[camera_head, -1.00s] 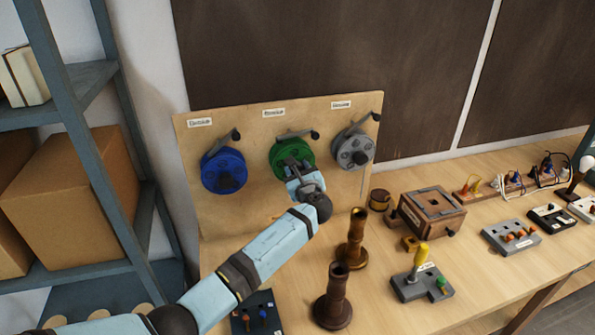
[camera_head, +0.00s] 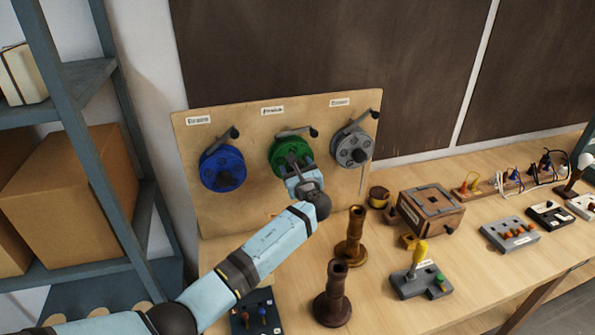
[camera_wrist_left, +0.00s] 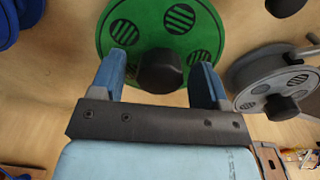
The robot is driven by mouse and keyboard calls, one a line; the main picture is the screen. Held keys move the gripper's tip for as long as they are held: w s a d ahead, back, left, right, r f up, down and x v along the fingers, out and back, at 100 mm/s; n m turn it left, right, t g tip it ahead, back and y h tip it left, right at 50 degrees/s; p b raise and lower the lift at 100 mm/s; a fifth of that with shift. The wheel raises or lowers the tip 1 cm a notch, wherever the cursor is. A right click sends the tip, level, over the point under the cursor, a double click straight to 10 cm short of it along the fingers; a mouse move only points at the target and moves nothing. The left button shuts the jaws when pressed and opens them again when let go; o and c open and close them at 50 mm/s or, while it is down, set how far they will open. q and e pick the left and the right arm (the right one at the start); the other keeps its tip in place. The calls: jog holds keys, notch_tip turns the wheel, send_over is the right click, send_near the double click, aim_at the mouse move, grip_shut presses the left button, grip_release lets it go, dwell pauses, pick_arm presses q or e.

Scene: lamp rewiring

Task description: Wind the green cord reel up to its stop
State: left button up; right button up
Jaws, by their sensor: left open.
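The green cord reel (camera_head: 286,149) is mounted in the middle of an upright wooden board, between a blue and a grey reel. Its crank arm reaches up and right to a dark knob (camera_head: 314,132). In the left wrist view the green reel (camera_wrist_left: 142,32) fills the top middle, with a dark round hub (camera_wrist_left: 160,71) at its lower part. My left gripper (camera_head: 294,166) is in front of the reel's lower part. In the wrist view its open fingers (camera_wrist_left: 161,80) stand on either side of the dark hub; I cannot tell whether they touch it. My right gripper is not in view.
The blue reel (camera_head: 222,168) and grey reel (camera_head: 353,149) hang close on either side. Below stand two dark candlestick-like posts (camera_head: 351,236), a wooden box (camera_head: 431,210) and a yellow-handled switch (camera_head: 420,275). A shelf (camera_head: 75,90) with cardboard boxes is at left.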

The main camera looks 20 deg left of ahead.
pick_arm(q)
jog(key=b+v, duration=0.2)
jog(key=v, duration=1.1)
jog(key=shift+s+d+b, duration=0.25)
jog(key=shift+s+b, duration=0.1)
jog(key=shift+b, duration=0.05)
